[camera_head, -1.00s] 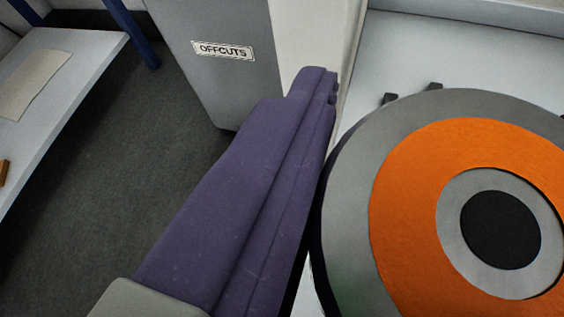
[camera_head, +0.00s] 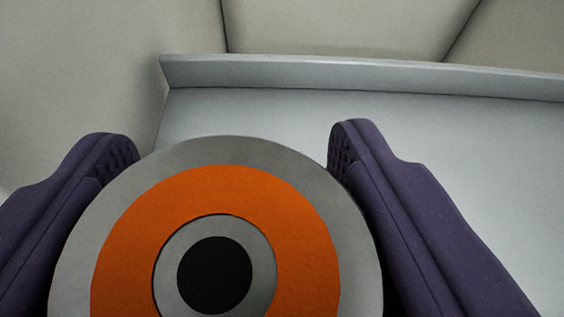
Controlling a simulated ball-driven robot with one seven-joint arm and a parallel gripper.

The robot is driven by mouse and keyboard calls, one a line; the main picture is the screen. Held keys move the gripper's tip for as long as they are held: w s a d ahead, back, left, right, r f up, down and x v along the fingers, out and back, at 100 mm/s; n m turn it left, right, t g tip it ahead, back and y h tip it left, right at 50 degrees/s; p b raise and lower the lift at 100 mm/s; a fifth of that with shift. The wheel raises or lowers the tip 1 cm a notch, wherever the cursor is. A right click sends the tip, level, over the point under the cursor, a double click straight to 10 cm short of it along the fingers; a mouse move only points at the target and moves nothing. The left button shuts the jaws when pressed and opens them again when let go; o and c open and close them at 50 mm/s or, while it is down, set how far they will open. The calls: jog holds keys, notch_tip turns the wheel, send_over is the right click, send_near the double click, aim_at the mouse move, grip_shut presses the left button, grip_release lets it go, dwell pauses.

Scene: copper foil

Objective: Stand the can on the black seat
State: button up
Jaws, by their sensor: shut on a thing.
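The can (camera_head: 215,232) fills the lower middle of the view, seen end-on and close up. Its facing end is a grey disc with a broad orange ring, a grey inner ring and a black centre. My gripper (camera_head: 230,150) has its two purple fingers on the left and right of the can and is shut on it. The can's sides and far end are hidden, so I cannot tell whether it touches anything beneath. The black seat cannot be made out in this view.
A pale grey-white surface (camera_head: 460,170) lies beyond the can and runs off to the right. A raised ledge (camera_head: 370,78) borders its far edge. Beige walls (camera_head: 330,25) rise behind, and another (camera_head: 90,70) stands at the left. The visible surface to the right is bare.

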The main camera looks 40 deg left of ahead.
notch_tip(320, 180, down, 4)
jog(key=shift+r+b, duration=0.2)
jog(key=shift+b, duration=0.6)
jog(key=shift+f, duration=0.1)
jog(key=o, duration=1.3)
jog(key=shift+r, duration=0.25)
jog(key=p+v, duration=0.5)
jog(key=v, duration=0.7)
jog(key=shift+s+f, duration=0.1)
jog(key=shift+f, duration=0.1)
